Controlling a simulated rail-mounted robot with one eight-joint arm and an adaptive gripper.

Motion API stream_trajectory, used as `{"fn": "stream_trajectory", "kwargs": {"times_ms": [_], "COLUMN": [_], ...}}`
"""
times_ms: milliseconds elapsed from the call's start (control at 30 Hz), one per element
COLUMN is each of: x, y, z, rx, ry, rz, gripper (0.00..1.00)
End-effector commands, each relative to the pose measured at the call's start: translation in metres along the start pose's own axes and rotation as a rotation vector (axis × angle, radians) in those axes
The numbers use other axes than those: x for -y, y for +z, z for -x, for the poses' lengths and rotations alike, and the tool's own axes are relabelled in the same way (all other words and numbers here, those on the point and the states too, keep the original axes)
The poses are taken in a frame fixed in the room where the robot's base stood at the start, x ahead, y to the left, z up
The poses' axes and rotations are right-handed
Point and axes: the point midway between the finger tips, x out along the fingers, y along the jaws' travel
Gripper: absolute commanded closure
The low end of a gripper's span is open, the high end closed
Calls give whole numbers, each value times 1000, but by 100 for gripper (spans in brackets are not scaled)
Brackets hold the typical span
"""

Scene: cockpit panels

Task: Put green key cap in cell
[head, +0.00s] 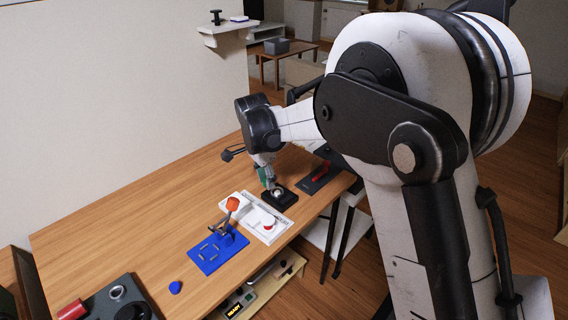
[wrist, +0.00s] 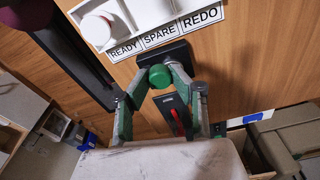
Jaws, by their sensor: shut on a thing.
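The green key cap (wrist: 160,76) is round and sits between my fingertips in the wrist view. My gripper (wrist: 163,72) is shut on it, right at a small black block (wrist: 180,52). I cannot tell whether the cap touches the block. In the head view my gripper (head: 271,186) points down at the black block (head: 283,203), and the cap is hard to make out. The white tray (wrist: 145,17), with a label strip reading READY, SPARE and REDO (wrist: 200,17), lies beside the block. A round white cap (wrist: 97,29) sits at its READY end.
A blue panel (head: 205,262) with an orange-tipped lever (head: 232,204) stands left of the white tray. A dark panel (head: 310,186) with a red lever (head: 321,170) lies right of the block. A blue knob (head: 175,287) lies nearer the front.

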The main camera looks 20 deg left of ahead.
Motion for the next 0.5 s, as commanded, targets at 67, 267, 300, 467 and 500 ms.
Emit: {"fn": "stream_trajectory", "kwargs": {"times_ms": [67,267,300,467,500], "x": [-2,-8,-9,-10,-10], "y": [25,64,67,72,72], "z": [2,-5,-6,-12,-13], "rx": [0,0,-1,-1,0], "ry": [0,0,0,0,0], "rz": [4,1,0,-1,-1], "gripper": [90,90,90,90,90]}}
